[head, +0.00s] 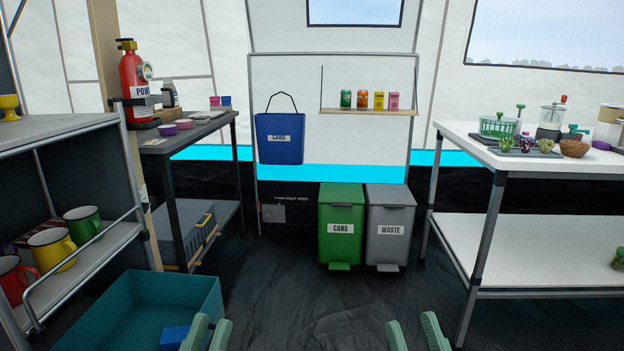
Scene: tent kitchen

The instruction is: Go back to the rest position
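My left gripper (208,334) shows at the bottom edge, left of centre, as two pale green fingers with a gap between them. It overlaps the right end of a teal bin in the picture, and nothing shows between its fingers. My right gripper (416,335) shows at the bottom edge, right of centre. Its two fingers stand well apart and are empty, over the dark floor. The lower parts of both grippers and both arms are cut off by the frame.
The teal bin (203,290) with a blue block (174,337) is at lower left, beside a shelf of mugs (52,249). A green cans bin (341,222) and grey waste bin (390,222) stand ahead. A white table (545,163) is right. The middle floor is clear.

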